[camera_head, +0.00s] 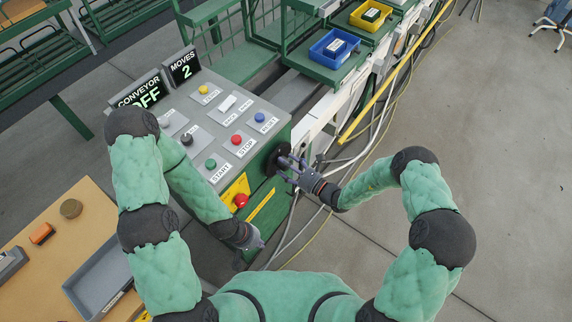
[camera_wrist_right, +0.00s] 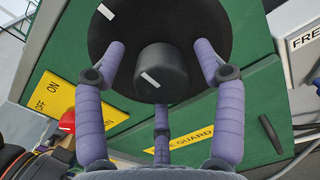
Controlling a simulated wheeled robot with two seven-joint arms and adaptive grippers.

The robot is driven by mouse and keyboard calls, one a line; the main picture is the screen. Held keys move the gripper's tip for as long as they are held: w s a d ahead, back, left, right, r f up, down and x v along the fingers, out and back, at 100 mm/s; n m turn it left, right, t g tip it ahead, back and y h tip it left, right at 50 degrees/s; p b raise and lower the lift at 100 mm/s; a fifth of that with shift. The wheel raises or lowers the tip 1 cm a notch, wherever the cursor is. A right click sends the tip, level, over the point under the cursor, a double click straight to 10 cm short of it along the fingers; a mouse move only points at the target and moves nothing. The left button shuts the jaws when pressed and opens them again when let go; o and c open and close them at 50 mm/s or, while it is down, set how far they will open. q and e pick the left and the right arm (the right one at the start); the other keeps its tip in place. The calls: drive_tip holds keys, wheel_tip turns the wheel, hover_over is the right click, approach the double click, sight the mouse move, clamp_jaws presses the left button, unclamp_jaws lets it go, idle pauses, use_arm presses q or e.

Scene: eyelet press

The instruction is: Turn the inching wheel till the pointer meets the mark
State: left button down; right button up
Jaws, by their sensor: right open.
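The inching wheel is a black disc (camera_head: 276,160) on the green side of the control console. In the right wrist view the wheel (camera_wrist_right: 128,25) fills the top centre, with a raised round hub (camera_wrist_right: 165,66). A white line (camera_wrist_right: 150,79) lies on the hub and a white bar (camera_wrist_right: 106,12) near the disc's upper left rim. I cannot tell which is pointer or mark. My right gripper (camera_head: 289,166) is open, its purple fingers spread around the hub; contact is unclear. My left gripper (camera_head: 246,247) hangs low beside the console; its fingers are too unclear to read.
The console top (camera_head: 242,102) has several coloured buttons and labels. Its displays read CONVEYOR OFF (camera_head: 138,92) and MOVES 2 (camera_head: 184,66). A red button on a yellow plate (camera_head: 236,188) sits near the wheel. A wooden table with a grey tray (camera_head: 98,278) stands lower left. Cables (camera_head: 340,165) run right.

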drive_tip(key=shift+w+a, duration=0.1)
drive_tip(key=shift+a, duration=0.05)
clamp_jaws()
use_arm(q)
drive_tip(key=shift+a, duration=0.35)
use_arm(e)
drive_tip(key=shift+w+r, duration=0.1)
